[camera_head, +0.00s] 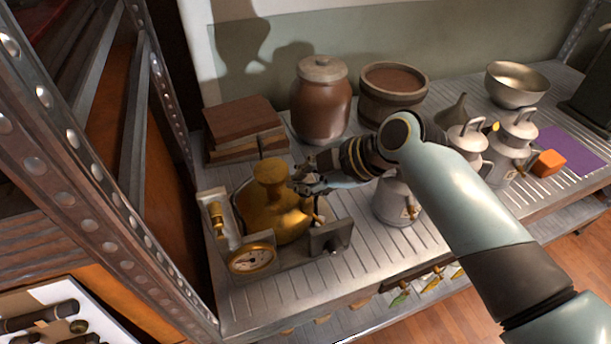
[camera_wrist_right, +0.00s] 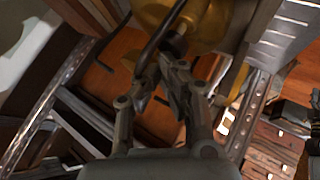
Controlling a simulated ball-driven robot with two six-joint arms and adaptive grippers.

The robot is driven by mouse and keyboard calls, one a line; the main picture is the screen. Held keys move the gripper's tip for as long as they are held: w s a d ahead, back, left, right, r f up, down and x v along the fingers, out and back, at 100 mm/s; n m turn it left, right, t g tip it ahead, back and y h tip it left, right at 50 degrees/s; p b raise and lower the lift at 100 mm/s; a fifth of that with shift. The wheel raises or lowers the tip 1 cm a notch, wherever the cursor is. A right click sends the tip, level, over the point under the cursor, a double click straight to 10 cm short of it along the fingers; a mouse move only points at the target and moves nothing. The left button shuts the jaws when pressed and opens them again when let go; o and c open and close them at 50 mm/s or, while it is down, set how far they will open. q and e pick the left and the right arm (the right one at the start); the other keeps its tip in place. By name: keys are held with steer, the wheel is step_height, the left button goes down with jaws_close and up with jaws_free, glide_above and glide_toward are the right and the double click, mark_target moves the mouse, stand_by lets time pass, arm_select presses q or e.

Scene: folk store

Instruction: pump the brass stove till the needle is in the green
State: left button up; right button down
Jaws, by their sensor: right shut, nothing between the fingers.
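The brass stove (camera_head: 272,218), rounded with a flared top, stands in a grey metal frame on the left part of the ribbed metal bench. A round brass gauge (camera_head: 252,258) with a pale dial is at its front; its needle is too small to read. A small brass cylinder (camera_head: 216,217) stands at the stove's left. My right gripper (camera_head: 300,184) is at the stove's upper right side, shut and empty. In the right wrist view its fingers (camera_wrist_right: 177,85) are together below the brass body (camera_wrist_right: 205,22), near a dark rod (camera_wrist_right: 162,30). My left gripper is out of view.
Behind the stove are stacked brown blocks (camera_head: 243,128), a lidded brown jar (camera_head: 321,100) and a brown tub (camera_head: 392,94). Metal cans (camera_head: 394,205) stand to the right, with a bowl (camera_head: 517,84) and orange block (camera_head: 548,163). A perforated steel upright (camera_head: 95,170) is close at left.

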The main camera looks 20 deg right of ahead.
steer(key=shift+s+f, duration=0.15)
steer(key=shift+f, duration=0.4)
steer(key=shift+r, duration=0.1)
steer(key=shift+w+d+r+p, duration=0.1)
steer(key=shift+w+r+p, duration=0.15)
steer(key=shift+r+p, duration=0.35)
steer(key=shift+w+r+p, duration=0.2)
steer(key=shift+r+p, duration=0.95)
steer(key=shift+r, duration=0.7)
steer(key=shift+s, duration=0.1)
